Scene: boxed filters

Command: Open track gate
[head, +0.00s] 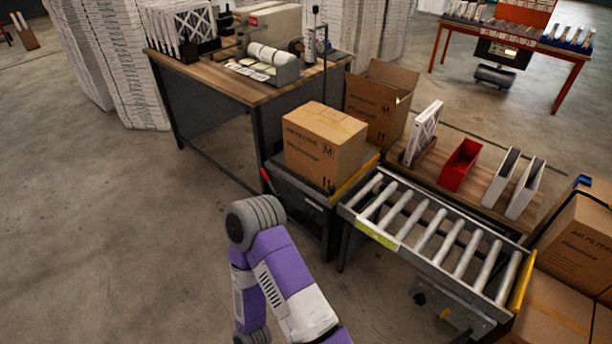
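A roller track (430,232) with metal rollers runs from the middle to the lower right. A yellow bar (357,178) stands between its upper left end and the stand that bears a closed cardboard box (322,147). Another yellow bar (521,289) crosses the track's lower right end. I cannot tell which bar is the track gate. A purple and white arm of mine rises from the bottom, left of the track. Neither of my grippers shows, so whether they are open or shut is hidden.
A workbench (235,82) stands at the upper left. An open carton (379,103), a white filter (422,133) and a red bin (460,164) stand behind the track. Cartons (580,243) crowd the lower right. The floor at left is clear.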

